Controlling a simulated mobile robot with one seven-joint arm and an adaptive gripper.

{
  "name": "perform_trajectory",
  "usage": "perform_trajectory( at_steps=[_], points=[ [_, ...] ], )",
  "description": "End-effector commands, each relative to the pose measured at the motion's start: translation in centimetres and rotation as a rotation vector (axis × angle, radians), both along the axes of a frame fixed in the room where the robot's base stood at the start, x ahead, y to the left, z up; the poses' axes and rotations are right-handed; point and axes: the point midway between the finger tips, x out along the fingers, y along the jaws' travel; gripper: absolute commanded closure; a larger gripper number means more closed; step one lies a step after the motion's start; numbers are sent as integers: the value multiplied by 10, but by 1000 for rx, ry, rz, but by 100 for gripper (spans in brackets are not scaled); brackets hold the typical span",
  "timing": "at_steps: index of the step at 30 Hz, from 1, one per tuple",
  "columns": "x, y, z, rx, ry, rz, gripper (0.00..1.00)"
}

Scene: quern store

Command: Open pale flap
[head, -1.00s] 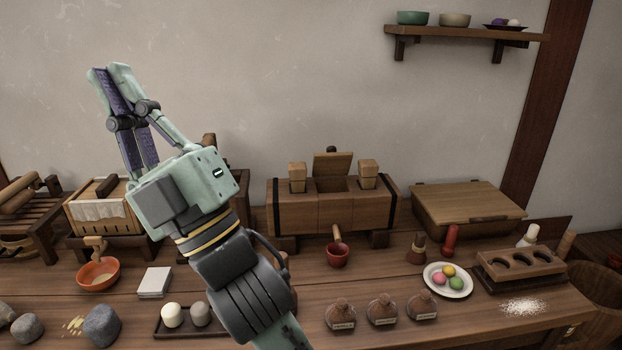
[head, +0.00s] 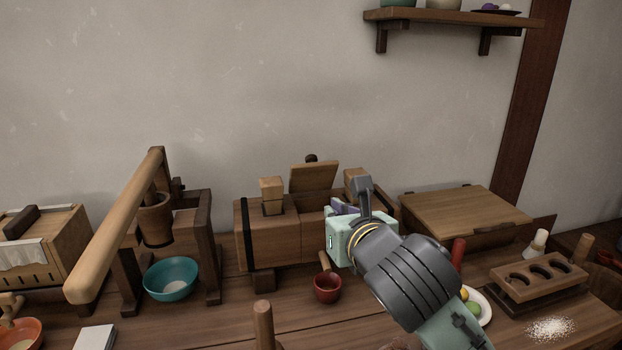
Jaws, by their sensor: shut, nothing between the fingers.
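A wooden chest (head: 270,240) with dark bands stands at the back of the table. A pale wooden flap (head: 314,177) at its top middle stands raised, leaning back towards the wall. A square wooden block (head: 272,190) stands on the chest to the left of the flap, and another block (head: 355,178) stands to its right. My gripper (head: 342,207) is at the chest's right half, just below and right of the flap. Its body hides most of the fingers and part of the chest. It is shut and holds nothing that I can see. I cannot tell whether it touches the chest.
A low lidded box (head: 470,212) stands right of the chest. A wooden pounding frame with a long handle (head: 120,225) and a teal bowl (head: 171,278) stand left. A red cup (head: 328,288) sits in front of the chest. A shelf (head: 455,18) hangs upper right.

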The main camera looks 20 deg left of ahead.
Motion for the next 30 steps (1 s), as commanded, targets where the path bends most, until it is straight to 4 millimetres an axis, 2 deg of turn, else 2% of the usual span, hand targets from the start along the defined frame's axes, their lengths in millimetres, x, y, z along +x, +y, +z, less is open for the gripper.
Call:
perform_trajectory(
  at_steps=[7, 19, 22, 30],
  points=[
    [6, -2, 1, -16, 4, -5, 100],
    [21, 11, -1, -11, 5, -3, 100],
    [40, 26, -13, -12, 5, -1, 100],
    [85, 55, -24, -15, 1, -3, 100]
  ],
)
